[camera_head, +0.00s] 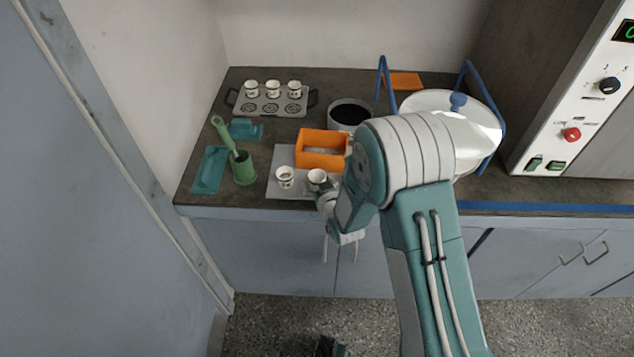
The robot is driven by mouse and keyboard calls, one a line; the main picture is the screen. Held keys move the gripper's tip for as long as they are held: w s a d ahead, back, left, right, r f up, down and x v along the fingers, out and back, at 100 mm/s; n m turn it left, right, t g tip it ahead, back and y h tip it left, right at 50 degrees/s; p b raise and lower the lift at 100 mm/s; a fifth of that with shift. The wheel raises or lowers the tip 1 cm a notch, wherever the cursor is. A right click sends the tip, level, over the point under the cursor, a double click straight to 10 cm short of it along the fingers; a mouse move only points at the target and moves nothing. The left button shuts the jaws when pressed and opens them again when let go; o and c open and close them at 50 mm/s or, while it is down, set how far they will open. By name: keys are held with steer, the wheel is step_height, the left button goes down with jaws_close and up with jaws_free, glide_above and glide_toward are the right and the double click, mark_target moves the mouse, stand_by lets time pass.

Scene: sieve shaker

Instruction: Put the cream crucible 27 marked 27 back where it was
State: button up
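Two small cream crucibles with dark marks stand at the counter's front. The left one (285,177) sits upright on a grey mat (283,158). The right one (317,178) is right by my gripper (323,190), and I cannot tell whether it is held. Three more crucibles, left (251,88), middle (273,88) and right (294,87), stand in the back row of a metal rack (262,98). The rack's front row shows three empty round places. The numbers are too small to read, so I cannot tell which is 27. My arm hides much of my gripper and its fingers.
An orange box (321,149) stands on the mat behind the two crucibles. A dark-filled pot (349,114) is behind it. A green mortar with pestle (243,168), a teal tray (210,170) and a teal block (246,131) are left. A large white pan (470,130) and blue frame are right.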

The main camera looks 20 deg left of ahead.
steer(key=shift+r, duration=0.1)
steer(key=v, duration=1.2)
steer(key=d+r+m+g+h, duration=0.2)
steer(key=d+r+m+h, duration=0.3)
steer(key=d+r, duration=1.1)
steer(key=s+d+r+m+g+h, duration=0.1)
steer(key=s+d+r, duration=0.3)
steer(key=s, duration=0.5)
steer(key=s+d+r+m+g+h, duration=0.1)
steer(key=s+d+r+g+h, duration=0.1)
steer(key=s, duration=0.7)
steer(key=d+r+g, duration=0.1)
steer(key=d+r, duration=0.1)
steer(key=d, duration=0.1)
steer(key=shift+s+d, duration=0.2)
